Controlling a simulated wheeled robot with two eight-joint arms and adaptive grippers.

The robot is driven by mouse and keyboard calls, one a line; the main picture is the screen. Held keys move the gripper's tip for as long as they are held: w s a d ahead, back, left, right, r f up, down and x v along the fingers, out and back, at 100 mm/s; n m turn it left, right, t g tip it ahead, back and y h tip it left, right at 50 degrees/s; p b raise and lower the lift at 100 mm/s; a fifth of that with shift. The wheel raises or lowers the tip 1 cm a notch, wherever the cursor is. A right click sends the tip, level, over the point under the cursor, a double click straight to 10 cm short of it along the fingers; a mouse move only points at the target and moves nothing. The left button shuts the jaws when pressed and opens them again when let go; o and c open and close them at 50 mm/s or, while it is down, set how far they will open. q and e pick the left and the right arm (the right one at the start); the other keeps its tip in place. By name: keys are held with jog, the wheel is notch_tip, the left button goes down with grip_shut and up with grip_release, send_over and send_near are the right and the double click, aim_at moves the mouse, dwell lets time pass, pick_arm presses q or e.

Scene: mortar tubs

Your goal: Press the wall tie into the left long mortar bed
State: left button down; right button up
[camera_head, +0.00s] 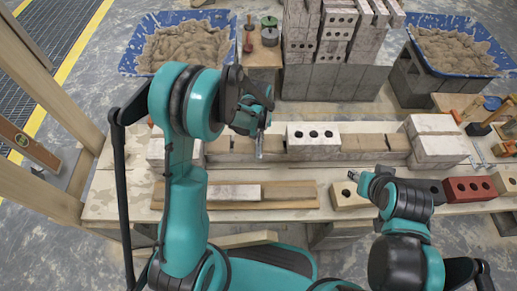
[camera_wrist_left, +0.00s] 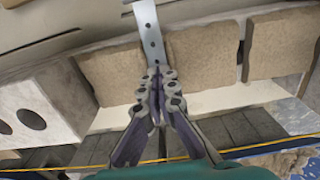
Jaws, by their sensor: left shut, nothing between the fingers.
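The wall tie, a flat grey metal strip with holes, shows in the left wrist view (camera_wrist_left: 148,30) crossing the brown mortar bed (camera_wrist_left: 203,58). In the head view the mortar bed (camera_head: 228,144) lies left of the white three-hole brick. My left gripper (camera_wrist_left: 158,80) has its fingers closed together, with the tips at the near end of the strip. In the head view this gripper (camera_head: 261,128) is over the bed and partly hides the tie. Whether the tie is sunk in the mortar cannot be told. My right gripper (camera_head: 353,176) is small, at the wall's front, away from the tie.
The white brick (camera_head: 313,140) sits mid-wall, with a block (camera_head: 435,147) at the right end. A cream brick (camera_head: 348,195) and red brick (camera_head: 470,189) stand on the bench front. Mortar tubs (camera_head: 188,42) (camera_head: 450,48) and brick stacks (camera_head: 333,82) stand behind.

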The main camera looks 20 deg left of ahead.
pick_arm(q)
notch_tip(320, 180, up, 9)
jog(key=p, duration=0.6)
dwell(0.8)
